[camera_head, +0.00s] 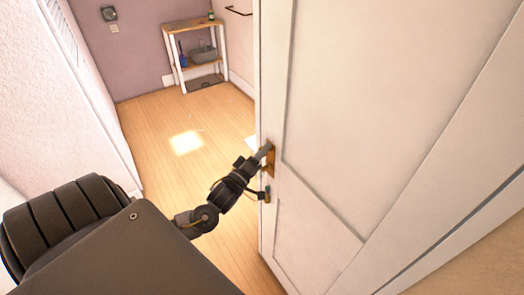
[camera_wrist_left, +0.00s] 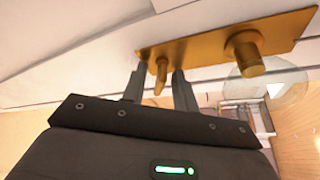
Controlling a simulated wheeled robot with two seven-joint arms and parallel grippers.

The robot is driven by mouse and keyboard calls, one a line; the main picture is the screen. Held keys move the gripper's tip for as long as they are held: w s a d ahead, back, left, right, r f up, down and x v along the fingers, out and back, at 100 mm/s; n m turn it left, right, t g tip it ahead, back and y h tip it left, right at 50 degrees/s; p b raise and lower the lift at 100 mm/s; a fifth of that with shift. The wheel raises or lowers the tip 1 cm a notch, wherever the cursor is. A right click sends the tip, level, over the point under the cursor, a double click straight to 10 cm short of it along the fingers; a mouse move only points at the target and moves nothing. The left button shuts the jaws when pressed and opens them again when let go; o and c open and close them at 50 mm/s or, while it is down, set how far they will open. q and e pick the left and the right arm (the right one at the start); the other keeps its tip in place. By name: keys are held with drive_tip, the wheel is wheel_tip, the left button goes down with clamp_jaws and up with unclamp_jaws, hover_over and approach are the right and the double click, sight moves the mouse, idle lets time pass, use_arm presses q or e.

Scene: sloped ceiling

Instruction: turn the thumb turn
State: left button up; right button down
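The thumb turn (camera_wrist_left: 161,77) is a small brass tab on a long brass plate (camera_wrist_left: 205,40) on the door's edge side. In the left wrist view it stands between the two dark fingers of my left gripper (camera_wrist_left: 158,82), with a small gap visible on each side. The fingers are apart. In the head view my left gripper (camera_head: 263,156) reaches the brass plate (camera_head: 271,160) on the white door (camera_head: 390,80), and the thumb turn itself is hidden there. My right gripper is not in view.
A brass knob stem (camera_wrist_left: 244,53) with a clear round knob (camera_wrist_left: 285,85) stands beside the thumb turn on the same plate. The door stands at the right. Beyond it is open wooden floor (camera_head: 160,120) and a small shelf (camera_head: 197,28) at the back wall.

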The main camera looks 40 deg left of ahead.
use_arm(q)
clamp_jaws()
drive_tip(key=shift+m, duration=0.3)
